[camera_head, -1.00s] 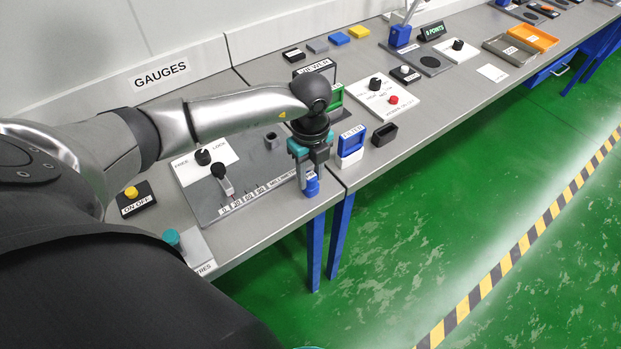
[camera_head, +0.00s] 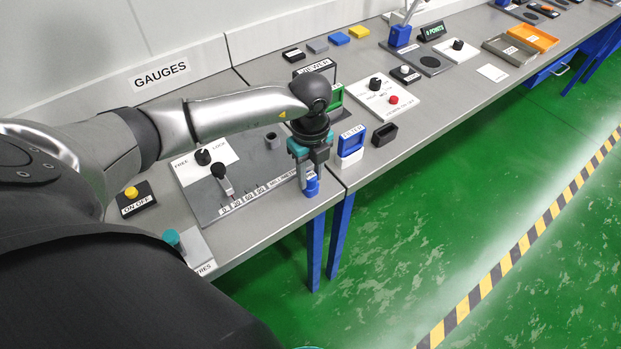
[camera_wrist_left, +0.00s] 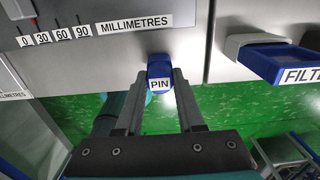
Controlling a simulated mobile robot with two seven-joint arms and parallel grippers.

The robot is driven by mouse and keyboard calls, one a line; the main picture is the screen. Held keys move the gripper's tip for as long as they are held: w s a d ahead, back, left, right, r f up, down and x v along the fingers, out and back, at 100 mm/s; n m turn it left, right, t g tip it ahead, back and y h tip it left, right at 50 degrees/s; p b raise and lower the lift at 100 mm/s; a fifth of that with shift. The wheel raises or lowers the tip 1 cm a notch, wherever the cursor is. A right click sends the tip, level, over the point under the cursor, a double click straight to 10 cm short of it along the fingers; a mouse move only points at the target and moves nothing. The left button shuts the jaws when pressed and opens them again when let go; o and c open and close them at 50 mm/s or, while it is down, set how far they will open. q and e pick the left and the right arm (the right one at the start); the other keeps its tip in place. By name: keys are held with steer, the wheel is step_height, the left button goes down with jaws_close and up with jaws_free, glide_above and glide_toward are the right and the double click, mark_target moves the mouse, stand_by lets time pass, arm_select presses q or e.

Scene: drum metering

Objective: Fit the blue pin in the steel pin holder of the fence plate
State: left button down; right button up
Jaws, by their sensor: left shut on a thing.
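The blue pin (camera_head: 312,187) is held upright in my left gripper (camera_head: 308,175), low over the front edge of the bench. In the left wrist view the pin (camera_wrist_left: 160,72), with a white PIN label, sits between the two fingers. The gripper is shut on it. The fence plate (camera_head: 208,208) is a grey plate to the left of the gripper, with a millimetre scale along its front. A small steel block, which looks like the pin holder (camera_head: 272,141), stands at the plate's back right, behind and left of the gripper. My right gripper is not in view.
A black-knobbed lever (camera_head: 222,178) and a FREE/LOCK panel (camera_head: 218,152) are on the plate. A blue FILTER piece (camera_head: 351,146) and a black block (camera_head: 384,134) stand right of the gripper. A yellow button box (camera_head: 134,200) is at left.

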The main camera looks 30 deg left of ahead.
mark_target(310, 175)
arm_select(q)
steer(key=shift+r, duration=0.1)
steer(key=shift+r+p, duration=2.7)
steer(key=shift+r, duration=0.25)
step_height(310, 175, up, 4)
steer(key=p, duration=0.3)
steer(key=shift+a, duration=0.1)
